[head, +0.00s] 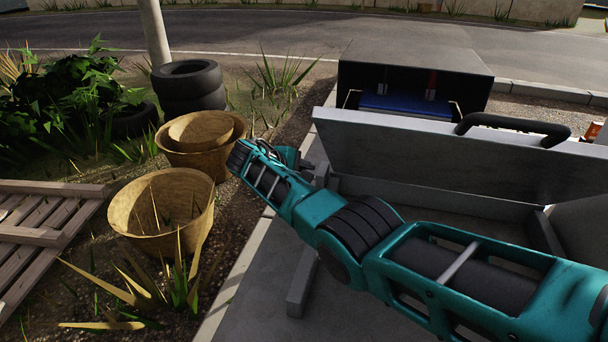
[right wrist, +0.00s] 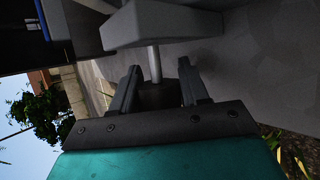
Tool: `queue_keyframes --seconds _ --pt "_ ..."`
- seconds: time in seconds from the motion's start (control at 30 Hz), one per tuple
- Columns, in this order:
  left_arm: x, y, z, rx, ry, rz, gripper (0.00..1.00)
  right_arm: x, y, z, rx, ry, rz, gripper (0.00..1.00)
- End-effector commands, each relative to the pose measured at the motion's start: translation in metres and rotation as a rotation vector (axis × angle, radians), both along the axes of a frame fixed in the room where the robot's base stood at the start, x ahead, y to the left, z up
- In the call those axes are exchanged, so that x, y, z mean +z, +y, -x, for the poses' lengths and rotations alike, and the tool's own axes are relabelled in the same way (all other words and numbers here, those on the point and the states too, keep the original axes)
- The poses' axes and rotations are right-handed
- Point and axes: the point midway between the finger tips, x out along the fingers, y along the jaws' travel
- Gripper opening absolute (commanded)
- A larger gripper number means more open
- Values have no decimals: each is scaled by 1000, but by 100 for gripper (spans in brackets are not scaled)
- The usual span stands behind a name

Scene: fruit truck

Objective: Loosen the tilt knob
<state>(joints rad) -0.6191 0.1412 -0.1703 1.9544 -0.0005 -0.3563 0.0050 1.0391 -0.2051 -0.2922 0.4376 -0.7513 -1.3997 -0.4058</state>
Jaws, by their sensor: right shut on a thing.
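The tilt knob (right wrist: 157,97) looks like a dark round piece at the end of a thin grey shaft. The shaft comes out of a grey block (right wrist: 160,25) in the right wrist view. My right gripper (right wrist: 160,66) has one finger on each side of the knob and is shut on it. Its jaws are spread by the knob's width. In the head view my right arm reaches in from the right, and its wrist bends near the grey metal panel (head: 430,160). The knob cannot be made out there. My left gripper is not in view.
A black handle (head: 515,128) sits on the panel's top edge. A dark box with a blue inside (head: 405,106) stands behind it.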

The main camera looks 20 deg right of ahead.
Motion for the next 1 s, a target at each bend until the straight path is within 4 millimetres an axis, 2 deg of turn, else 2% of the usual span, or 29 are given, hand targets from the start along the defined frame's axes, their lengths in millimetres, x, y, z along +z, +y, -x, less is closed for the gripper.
queue_keyframes --seconds 0.47,0.5,0.7,1.0 --pt "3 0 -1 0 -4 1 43 2 0 -1 2 13 -10 14" --pt "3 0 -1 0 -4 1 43 2 0 -1 2 13 -10 46" --pt "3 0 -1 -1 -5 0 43 1 0 -1 1 14 -10 65" --pt "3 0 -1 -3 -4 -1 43 -1 0 1 0 19 -11 65"
